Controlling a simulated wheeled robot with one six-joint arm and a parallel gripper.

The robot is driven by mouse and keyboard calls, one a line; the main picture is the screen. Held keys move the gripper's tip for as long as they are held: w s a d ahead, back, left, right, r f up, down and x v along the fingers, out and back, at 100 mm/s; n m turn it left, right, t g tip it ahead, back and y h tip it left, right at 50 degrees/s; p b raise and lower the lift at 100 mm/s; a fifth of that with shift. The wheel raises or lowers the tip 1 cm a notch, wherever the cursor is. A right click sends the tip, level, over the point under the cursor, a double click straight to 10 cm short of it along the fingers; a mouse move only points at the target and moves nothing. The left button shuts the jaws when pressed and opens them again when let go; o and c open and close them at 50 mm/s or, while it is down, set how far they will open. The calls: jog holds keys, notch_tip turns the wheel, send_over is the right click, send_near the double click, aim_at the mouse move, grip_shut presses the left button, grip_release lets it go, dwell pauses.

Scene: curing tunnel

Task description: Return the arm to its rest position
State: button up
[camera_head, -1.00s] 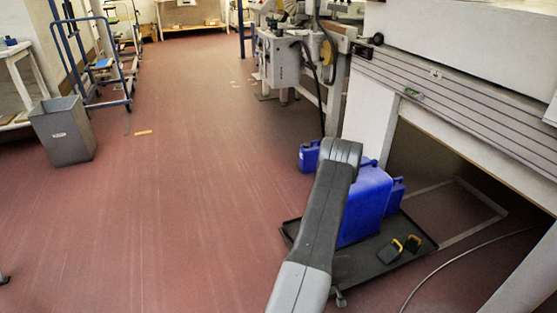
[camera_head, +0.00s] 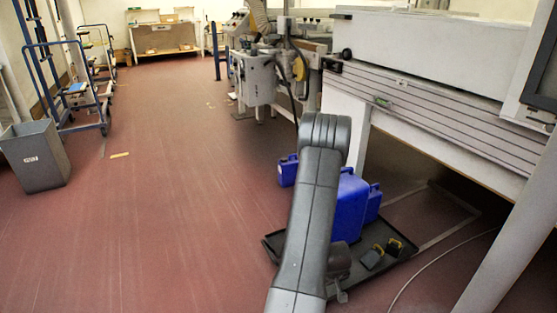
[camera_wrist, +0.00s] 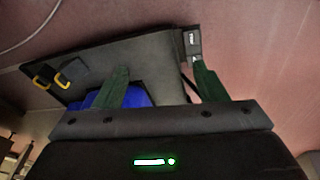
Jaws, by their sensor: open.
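My arm rises from the bottom middle of the head view and bends at a grey joint in front of the blue containers. My gripper is clear only in the wrist view (camera_wrist: 163,80). Its two green fingers stand wide apart with nothing held between them. Beyond the fingers lie a dark tray (camera_wrist: 150,55) and part of a blue container (camera_wrist: 136,94). In the head view my arm hides the fingers and part of the tray.
The black floor tray (camera_head: 405,252) holds blue containers (camera_head: 350,205) and two dark yellow-handled items (camera_head: 372,257). A machine bench (camera_head: 440,125) stands above right, a press (camera_head: 258,80) behind. A grey bin (camera_head: 35,158) and trolley (camera_head: 75,85) stand left. The middle floor is clear.

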jog(key=shift+s+d+r, duration=0.3)
jog(key=shift+s+r, duration=0.45)
jog(key=shift+r, duration=0.15)
